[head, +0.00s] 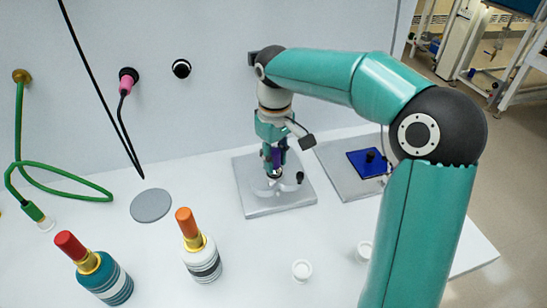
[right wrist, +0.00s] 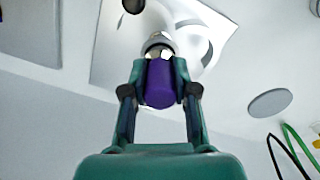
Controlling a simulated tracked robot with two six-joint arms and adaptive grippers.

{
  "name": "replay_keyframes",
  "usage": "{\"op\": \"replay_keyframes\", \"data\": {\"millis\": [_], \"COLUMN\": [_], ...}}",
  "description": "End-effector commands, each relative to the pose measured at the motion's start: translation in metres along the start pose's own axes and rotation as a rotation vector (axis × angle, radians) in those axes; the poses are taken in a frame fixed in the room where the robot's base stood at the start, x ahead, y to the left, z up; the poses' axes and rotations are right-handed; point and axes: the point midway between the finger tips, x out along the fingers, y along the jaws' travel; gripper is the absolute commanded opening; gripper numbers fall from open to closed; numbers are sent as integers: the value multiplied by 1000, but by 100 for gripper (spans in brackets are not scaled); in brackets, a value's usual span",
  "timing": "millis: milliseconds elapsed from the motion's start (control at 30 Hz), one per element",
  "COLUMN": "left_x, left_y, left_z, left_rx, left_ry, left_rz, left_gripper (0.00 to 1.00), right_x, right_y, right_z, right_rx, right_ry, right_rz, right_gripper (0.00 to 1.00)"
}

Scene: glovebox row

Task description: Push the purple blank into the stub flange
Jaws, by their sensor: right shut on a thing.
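The purple blank (head: 277,157) is between the fingers of my right gripper (head: 274,163), which points down and is shut on it. In the right wrist view the purple blank (right wrist: 160,84) sits between both fingertips (right wrist: 159,74). The metal stub flange (head: 273,178) stands on a grey square plate (head: 262,206), directly below the blank. In the right wrist view the round metal end of the flange (right wrist: 158,42) shows just past the blank. I cannot tell whether the blank's end is inside it. My left gripper is not in view.
Right of the plate, another grey plate (head: 345,183) carries a blue block (head: 366,164) with a black knob. Two striped bottles (head: 201,258) (head: 104,280) stand front left. A grey disc (head: 151,205), small white cups (head: 302,270) and a green hose (head: 62,175) are around. The wall rises behind.

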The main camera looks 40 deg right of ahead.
Motion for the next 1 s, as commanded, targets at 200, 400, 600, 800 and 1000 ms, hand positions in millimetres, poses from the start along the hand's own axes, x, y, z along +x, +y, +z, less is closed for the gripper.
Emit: {"op": "replay_keyframes", "data": {"millis": [200, 400, 600, 800, 1000], "left_x": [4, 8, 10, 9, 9], "left_y": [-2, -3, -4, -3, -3], "left_z": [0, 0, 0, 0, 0], "left_rx": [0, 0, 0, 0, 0], "left_ry": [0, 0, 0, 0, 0], "left_rz": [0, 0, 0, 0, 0], "left_gripper": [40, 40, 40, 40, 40], "right_x": [6, 12, 15, 14, 14], "right_y": [0, 0, 0, 0, 0], "right_z": [0, 0, 0, 0, 0], "right_rx": [0, 1, 1, 1, 0], "right_ry": [0, 0, 0, -1, -1], "right_rz": [0, 0, 0, 0, 0], "right_gripper": [0, 0, 30, 57, 57]}}
